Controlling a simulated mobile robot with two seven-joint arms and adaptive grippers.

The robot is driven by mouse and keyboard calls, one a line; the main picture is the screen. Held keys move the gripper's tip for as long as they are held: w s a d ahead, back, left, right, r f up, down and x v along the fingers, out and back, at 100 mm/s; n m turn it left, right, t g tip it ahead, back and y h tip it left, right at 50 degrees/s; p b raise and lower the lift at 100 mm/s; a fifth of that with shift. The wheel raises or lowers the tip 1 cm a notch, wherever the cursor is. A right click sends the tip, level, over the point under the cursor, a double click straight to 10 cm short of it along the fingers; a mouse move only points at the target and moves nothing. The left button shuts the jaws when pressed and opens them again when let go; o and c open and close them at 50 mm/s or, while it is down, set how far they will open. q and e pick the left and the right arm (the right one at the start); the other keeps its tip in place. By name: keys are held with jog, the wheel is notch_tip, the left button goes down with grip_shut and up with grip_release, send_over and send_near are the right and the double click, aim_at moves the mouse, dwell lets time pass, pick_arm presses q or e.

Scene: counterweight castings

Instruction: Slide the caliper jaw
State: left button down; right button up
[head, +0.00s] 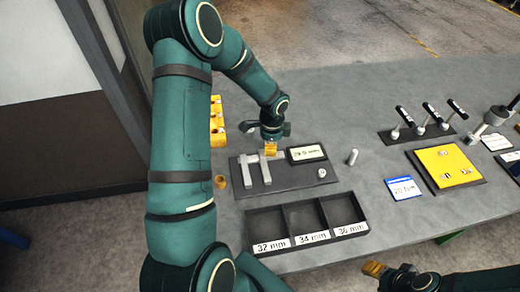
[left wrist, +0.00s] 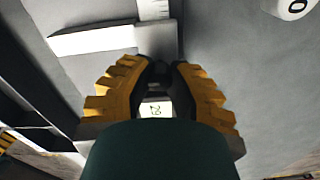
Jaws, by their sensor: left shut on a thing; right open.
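The caliper lies on a dark base plate (head: 292,186) on the grey table. Its two pale upright jaws, the left jaw (head: 248,172) and the sliding jaw (head: 265,172), stand a small gap apart. A readout (head: 306,153) beside them shows digits too small to read surely. My left gripper (head: 270,149) is low over the back end of the sliding jaw and shut on it; the fingers hide the contact. In the left wrist view, the yellow-padded fingers (left wrist: 159,70) are close together by pale caliper parts. My right gripper (head: 374,268) is open and empty at the front edge.
A three-compartment tray (head: 312,241), labelled about 32, 34 and 36 mm, sits in front. A yellow board (head: 446,165) and several black-handled tools (head: 430,115) are farther right.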

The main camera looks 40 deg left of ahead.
pick_arm(q)
jog(key=shift+w+d, duration=0.55)
jog(key=shift+w, duration=0.2)
jog(key=shift+s+a, duration=0.1)
jog(key=c, duration=0.8)
grip_release()
jog(key=shift+c, duration=0.2)
notch_tip(320, 180, up, 12)
